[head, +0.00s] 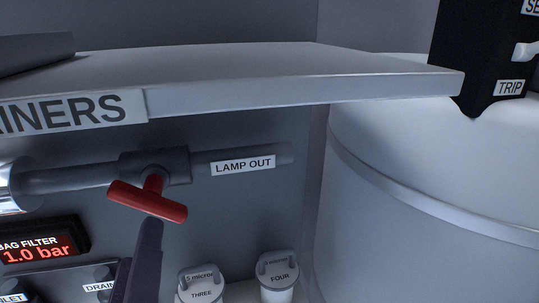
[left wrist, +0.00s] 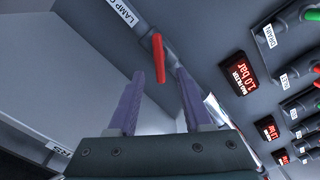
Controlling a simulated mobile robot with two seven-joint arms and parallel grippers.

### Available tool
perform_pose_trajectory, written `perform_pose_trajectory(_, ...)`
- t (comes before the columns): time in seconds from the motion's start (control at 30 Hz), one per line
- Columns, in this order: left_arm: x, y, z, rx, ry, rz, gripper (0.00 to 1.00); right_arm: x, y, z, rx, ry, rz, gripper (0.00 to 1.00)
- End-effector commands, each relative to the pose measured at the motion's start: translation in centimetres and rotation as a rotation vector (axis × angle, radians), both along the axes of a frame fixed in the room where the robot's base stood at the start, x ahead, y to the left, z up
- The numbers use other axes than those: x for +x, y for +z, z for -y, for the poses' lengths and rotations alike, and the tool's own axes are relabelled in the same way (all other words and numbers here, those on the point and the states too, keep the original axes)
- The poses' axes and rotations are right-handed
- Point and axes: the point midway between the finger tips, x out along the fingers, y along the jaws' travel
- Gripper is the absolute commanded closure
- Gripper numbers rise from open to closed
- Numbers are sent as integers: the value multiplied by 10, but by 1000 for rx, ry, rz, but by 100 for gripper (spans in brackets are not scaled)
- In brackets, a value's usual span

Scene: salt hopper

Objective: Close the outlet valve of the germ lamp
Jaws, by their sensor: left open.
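The germ lamp's outlet valve has a red bar handle (head: 147,201) on a short red stem, in front of a grey valve body (head: 153,165) on a pipe labelled LAMP OUT (head: 243,165). The handle slants down to the right, at an angle to the pipe. My left gripper (head: 151,222) is just below the handle; only one dark finger shows clearly there. In the left wrist view, my left gripper (left wrist: 160,74) is open, and the red handle (left wrist: 159,58) appears between its purple fingertips. Contact cannot be told. My right gripper is not in view.
A shelf (head: 300,85) juts out above the pipe. A BAG FILTER display (head: 40,248) reads 1.0 bar at lower left. Lidded canisters THREE (head: 201,283) and FOUR (head: 278,275) stand below. A large pale tank (head: 430,190) fills the right side.

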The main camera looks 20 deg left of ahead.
Motion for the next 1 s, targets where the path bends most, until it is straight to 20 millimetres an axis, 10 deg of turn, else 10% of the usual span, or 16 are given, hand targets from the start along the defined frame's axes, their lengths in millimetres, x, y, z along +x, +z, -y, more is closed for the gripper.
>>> perform_pose_trajectory(0.43,66,4,-40,3,-2,3,50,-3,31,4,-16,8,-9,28)
perform_pose_trajectory(0.83,74,1,-46,0,-1,2,50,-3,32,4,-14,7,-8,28)
perform_pose_trajectory(1.0,74,1,-45,0,-1,2,69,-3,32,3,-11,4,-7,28)
